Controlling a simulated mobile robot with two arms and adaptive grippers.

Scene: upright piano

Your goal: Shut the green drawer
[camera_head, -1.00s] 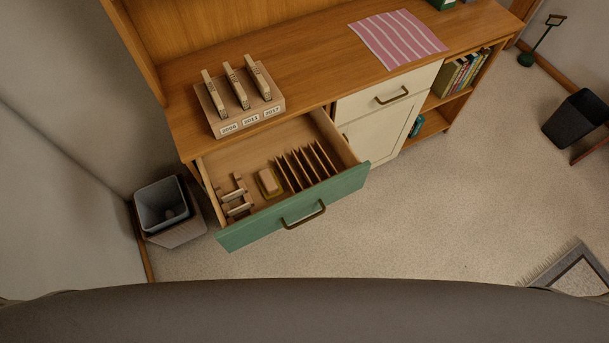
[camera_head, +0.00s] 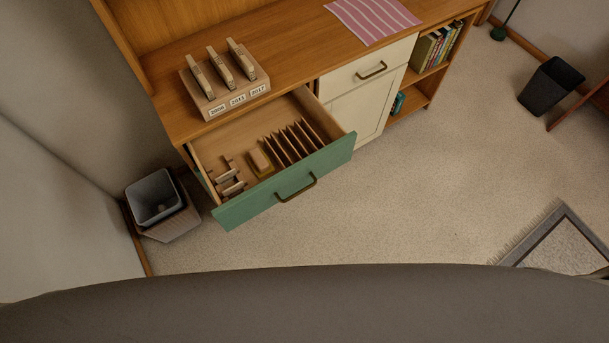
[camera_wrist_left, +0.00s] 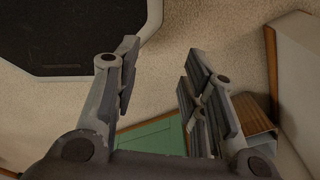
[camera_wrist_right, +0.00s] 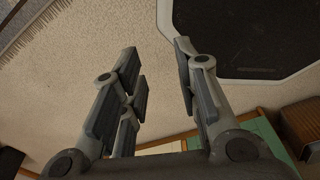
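The green drawer (camera_head: 248,203) stands pulled out from the wooden cabinet, with a dark bronze handle (camera_head: 296,188) on its front. Inside it are upright dividers, a small block and a rack-like piece. My left gripper (camera_wrist_left: 157,82) is open and empty in the left wrist view, with green (camera_wrist_left: 152,136) showing behind its base. My right gripper (camera_wrist_right: 160,82) is open and empty in the right wrist view, with a green strip (camera_wrist_right: 268,138) at lower right. Neither gripper shows in the head view, and neither touches the drawer.
A grey bin (camera_head: 154,196) stands left of the drawer, by the wall. A cream drawer (camera_head: 366,72) is shut to its right. A wooden block with year labels (camera_head: 225,92) and a striped cloth (camera_head: 372,17) lie on top. A rug (camera_head: 562,240) lies at right; carpet in front is clear.

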